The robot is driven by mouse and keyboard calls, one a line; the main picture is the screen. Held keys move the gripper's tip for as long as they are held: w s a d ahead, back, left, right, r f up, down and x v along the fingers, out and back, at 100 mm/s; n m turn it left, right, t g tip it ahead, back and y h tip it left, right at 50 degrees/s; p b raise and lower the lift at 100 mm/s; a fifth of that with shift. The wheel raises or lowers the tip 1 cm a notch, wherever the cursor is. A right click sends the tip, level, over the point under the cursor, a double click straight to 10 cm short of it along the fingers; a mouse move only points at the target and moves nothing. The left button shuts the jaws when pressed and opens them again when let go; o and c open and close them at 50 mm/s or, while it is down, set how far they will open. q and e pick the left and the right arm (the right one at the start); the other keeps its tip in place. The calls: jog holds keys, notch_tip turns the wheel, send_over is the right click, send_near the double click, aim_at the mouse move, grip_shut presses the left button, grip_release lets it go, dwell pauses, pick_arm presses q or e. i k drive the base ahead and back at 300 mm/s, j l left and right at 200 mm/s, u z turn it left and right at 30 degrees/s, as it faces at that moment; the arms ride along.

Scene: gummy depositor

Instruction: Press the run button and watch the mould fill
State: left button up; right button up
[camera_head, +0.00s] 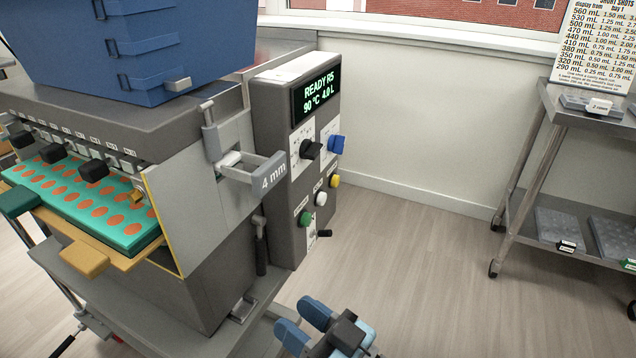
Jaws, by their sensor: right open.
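The control panel (270,150) is on the right side of the depositor, and its display (318,92) reads "READY R5, 90 °C 4.0 L". Below its knobs are a green button (305,218), a white button (320,198) and a yellow button (335,181); their labels are too small to read. The teal mould (127,241) lies under the row of nozzles at the left, with orange showing in its cavities. My right gripper (302,321) is open and empty at the bottom centre, below and apart from the panel. My left gripper is out of view.
A blue hopper (130,50) sits on top of the machine. A "4 mm" bracket (262,178) and a black-handled lever (261,250) stick out on its right side. A metal cart (560,118) with dark trays stands at the right. The floor between is clear.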

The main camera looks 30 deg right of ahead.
aim_at(322, 196)
jog(key=i+l+u, duration=0.15)
jog(key=l, duration=0.2)
jog(key=i+l+u, duration=0.15)
jog(key=l, duration=0.2)
jog(key=i+l+u, duration=0.15)
jog(key=l, duration=0.2)
jog(key=l+u, duration=0.25)
jog(key=l, duration=0.3)
jog(key=k+l+u, duration=0.2)
jog(key=l, duration=0.3)
jog(key=l+u, duration=0.1)
jog(key=l, duration=0.25)
jog(key=k+l+u, duration=0.15)
jog(key=l, duration=0.2)
jog(key=l+u, duration=0.1)
jog(key=l, duration=0.25)
jog(key=k+l+z, duration=0.1)
jog(key=l, duration=0.25)
jog(key=k+l+z, duration=0.1)
jog(key=l, duration=0.2)
jog(key=k+l+z, duration=0.1)
jog(key=l, duration=0.25)
jog(key=k+l+z, duration=0.1)
jog(key=l, duration=0.3)
jog(key=k, duration=0.05)
